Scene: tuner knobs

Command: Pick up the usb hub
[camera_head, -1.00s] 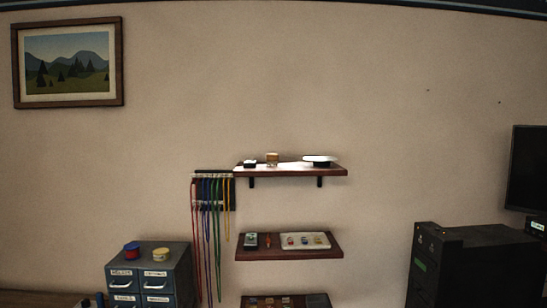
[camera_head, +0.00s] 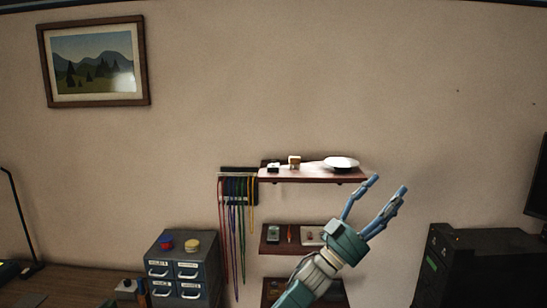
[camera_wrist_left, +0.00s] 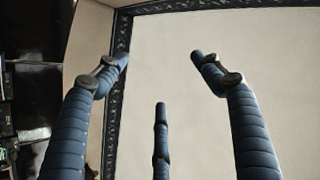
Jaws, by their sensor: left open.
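I cannot say for sure which thing is the usb hub. A small dark box (camera_head: 273,167) on the left end of the top shelf (camera_head: 310,178) may be it, but it is too small to tell. My left gripper (camera_head: 387,187) is open and empty, its fingers pointing up, to the right of the top shelf in the picture and in front of the wall. In the left wrist view its spread fingers (camera_wrist_left: 157,65) have only bare pale surface and a dark trim between them. My right gripper is not in view.
A tan roll (camera_head: 294,162) and a white dish (camera_head: 342,162) share the top shelf. Coloured cables (camera_head: 238,215) hang left of it. My forearm partly covers the middle shelf (camera_head: 270,247) and lower shelf. A drawer cabinet (camera_head: 180,270) stands left, a dark cabinet (camera_head: 475,265) right.

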